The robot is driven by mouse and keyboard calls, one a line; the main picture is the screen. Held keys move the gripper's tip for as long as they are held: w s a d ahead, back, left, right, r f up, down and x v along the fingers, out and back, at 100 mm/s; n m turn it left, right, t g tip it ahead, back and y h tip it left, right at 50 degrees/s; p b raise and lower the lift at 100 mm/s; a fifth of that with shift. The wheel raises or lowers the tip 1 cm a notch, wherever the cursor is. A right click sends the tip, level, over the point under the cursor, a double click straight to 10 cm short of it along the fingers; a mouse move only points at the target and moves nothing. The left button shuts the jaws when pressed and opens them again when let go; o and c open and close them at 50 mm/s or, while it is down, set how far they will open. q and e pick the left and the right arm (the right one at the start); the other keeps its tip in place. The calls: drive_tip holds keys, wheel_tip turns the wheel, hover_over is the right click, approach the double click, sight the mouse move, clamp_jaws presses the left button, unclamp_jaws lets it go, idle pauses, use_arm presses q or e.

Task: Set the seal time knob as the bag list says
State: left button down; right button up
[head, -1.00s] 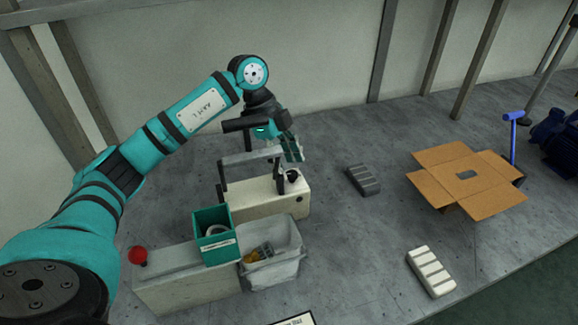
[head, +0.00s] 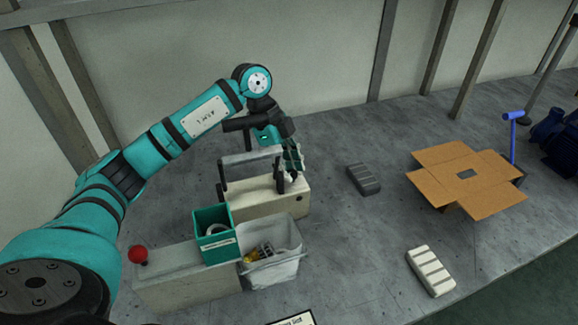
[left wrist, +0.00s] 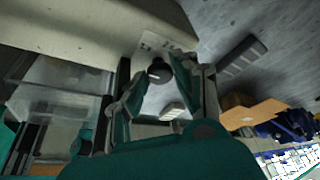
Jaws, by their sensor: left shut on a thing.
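The sealer (head: 262,203) is a cream box with a grey hinged bar across its top, in the middle of the head view. Its black seal time knob (left wrist: 158,70) shows between my fingers in the left wrist view, with faint marks on the cream panel beside it. My left gripper (head: 293,167) points down over the sealer's right end and is shut on the knob. The fingers hide most of the knob in the head view. A card (head: 294,320) at the bottom edge is cut off, and I cannot read it. My right gripper is out of view.
A teal bin (head: 213,240), a clear bin (head: 285,262) with small parts and a red button (head: 138,254) stand in front of the sealer. A dark block (head: 363,179), a white block (head: 431,271) and an open carton (head: 490,195) lie to the right, with clear bench between.

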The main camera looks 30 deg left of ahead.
use_arm(q)
drive_tip(key=m+p, duration=0.1)
drive_tip(key=m+g+p, duration=0.1)
drive_tip(key=m, duration=0.1)
drive_tip(key=shift+w+r, duration=0.15)
drive_tip(key=shift+r, duration=0.05)
drive_tip(key=shift+m+g+p, duration=0.45)
drive_tip(key=shift+m+g, duration=0.05)
drive_tip(key=shift+m, duration=0.6)
drive_tip(key=m, duration=0.2)
drive_tip(key=shift+w+d+f+m+g+y, duration=0.1)
drive_tip(key=shift+w+m+g+y, duration=0.05)
drive_tip(key=shift+m+g+y, duration=0.2)
drive_tip(key=m+g+y, duration=0.1)
drive_tip(key=m, duration=0.3)
drive_tip(key=shift+w+d, duration=0.1)
drive_tip(key=m+y, duration=0.1)
drive_tip(key=m, duration=0.1)
drive_tip(key=m+g+y+b, duration=0.1)
drive_tip(key=m, duration=0.2)
drive_tip(key=shift+d+m, duration=0.2)
drive_tip(key=shift+m, duration=0.15)
drive_tip(key=shift+y, duration=0.25)
drive_tip(key=c, duration=1)
unclamp_jaws()
drive_tip(key=shift+f, duration=0.1)
